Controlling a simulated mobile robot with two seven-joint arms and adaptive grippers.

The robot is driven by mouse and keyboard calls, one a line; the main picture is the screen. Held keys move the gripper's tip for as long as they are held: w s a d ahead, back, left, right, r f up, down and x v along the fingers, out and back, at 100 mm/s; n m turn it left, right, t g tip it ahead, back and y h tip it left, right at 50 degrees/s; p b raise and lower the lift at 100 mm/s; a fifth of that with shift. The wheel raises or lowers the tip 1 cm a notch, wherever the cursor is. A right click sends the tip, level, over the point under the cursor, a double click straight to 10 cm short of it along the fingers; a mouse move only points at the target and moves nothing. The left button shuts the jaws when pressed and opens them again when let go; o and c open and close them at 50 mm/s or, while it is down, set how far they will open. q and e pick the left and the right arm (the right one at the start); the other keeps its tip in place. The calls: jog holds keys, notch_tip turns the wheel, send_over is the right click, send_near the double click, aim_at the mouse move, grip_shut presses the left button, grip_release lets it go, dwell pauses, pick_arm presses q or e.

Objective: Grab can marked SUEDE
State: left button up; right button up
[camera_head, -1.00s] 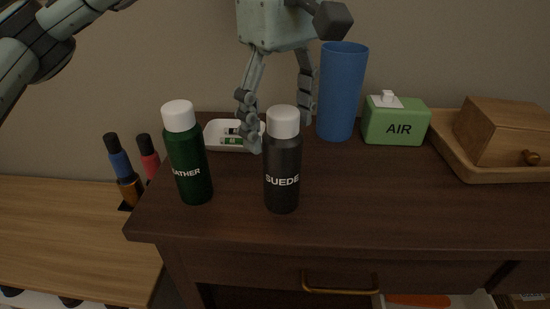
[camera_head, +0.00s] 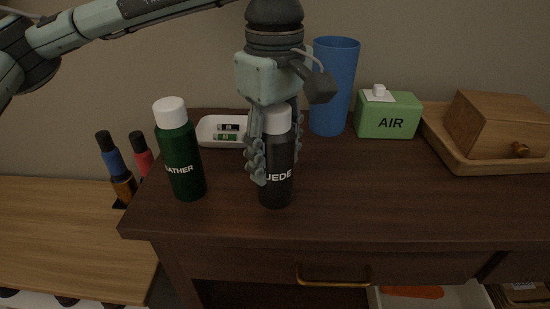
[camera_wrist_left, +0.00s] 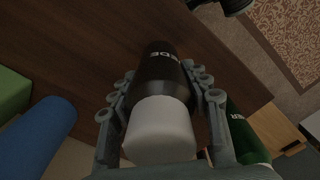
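The black can marked SUEDE (camera_head: 278,190), with a white cap, stands upright on the dark wooden table. Its label is partly covered by a finger in the head view. My left gripper (camera_head: 273,160) is lowered over it from above, with one finger on each side of the can. In the left wrist view the can (camera_wrist_left: 162,78) lies between the two fingers (camera_wrist_left: 160,105), cap toward the palm. Small gaps seem to show beside the can, so the fingers look open around it. My right gripper is in neither view.
A green can marked LEATHER, partly readable (camera_head: 183,160), stands close on the left. The front right tabletop is clear.

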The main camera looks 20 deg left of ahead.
pick_arm(q)
jog(key=c, duration=0.7)
jog(key=shift+r, duration=0.1)
